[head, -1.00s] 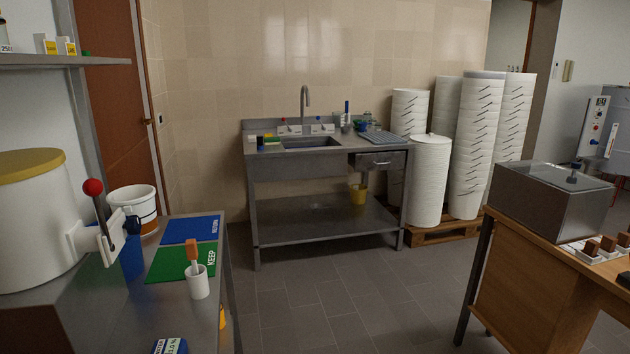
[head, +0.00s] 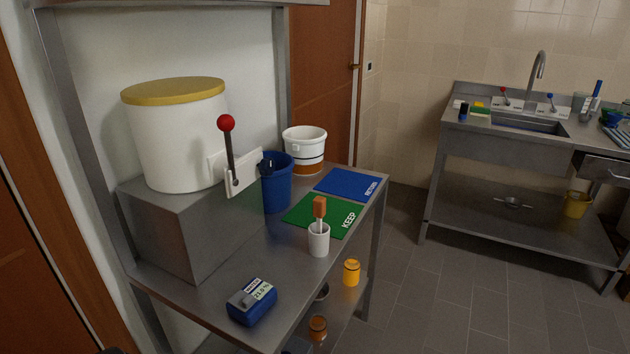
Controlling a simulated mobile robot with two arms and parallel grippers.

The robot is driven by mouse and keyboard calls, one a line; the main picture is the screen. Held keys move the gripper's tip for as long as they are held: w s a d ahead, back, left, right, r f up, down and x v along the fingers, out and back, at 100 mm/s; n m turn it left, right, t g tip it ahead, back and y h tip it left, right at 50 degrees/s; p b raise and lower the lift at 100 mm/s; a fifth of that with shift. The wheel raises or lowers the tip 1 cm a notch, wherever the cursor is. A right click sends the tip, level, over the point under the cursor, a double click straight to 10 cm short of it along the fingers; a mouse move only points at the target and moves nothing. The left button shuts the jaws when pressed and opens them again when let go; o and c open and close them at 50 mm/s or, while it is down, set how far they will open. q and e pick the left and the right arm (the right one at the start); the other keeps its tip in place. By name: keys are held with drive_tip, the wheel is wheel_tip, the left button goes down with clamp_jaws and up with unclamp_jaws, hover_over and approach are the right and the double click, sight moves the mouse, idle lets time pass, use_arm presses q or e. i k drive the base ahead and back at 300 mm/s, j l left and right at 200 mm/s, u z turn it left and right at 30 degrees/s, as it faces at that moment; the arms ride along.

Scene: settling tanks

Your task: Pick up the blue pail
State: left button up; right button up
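The blue pail (head: 277,190) stands upright on the steel bench at the left, beside the grey block under the large white drum. The lever bracket and a dark spout hide part of its rim on the left. A white pail with an orange-brown band (head: 304,150) stands just behind it. The green KEEP mat (head: 298,212) lies in front and to its right.
A white drum with a yellow lid (head: 180,135) and a red-knobbed lever (head: 228,150) stand at left. The bench also holds a blue RETURN mat (head: 347,183), a white cup with a brush (head: 319,240) and a blue meter (head: 251,302). Floor between bench and sink is clear.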

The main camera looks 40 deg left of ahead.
sight(277, 189)
drive_tip(key=i+l+u, duration=0.15)
drive_tip(key=u, duration=0.35)
drive_tip(key=i+l+u, duration=0.1)
drive_tip(key=l+u, duration=0.35)
drive_tip(key=i+l+u, duration=0.1)
drive_tip(key=u, duration=0.4)
drive_tip(key=l+u, duration=0.1)
drive_tip(key=u, duration=0.4)
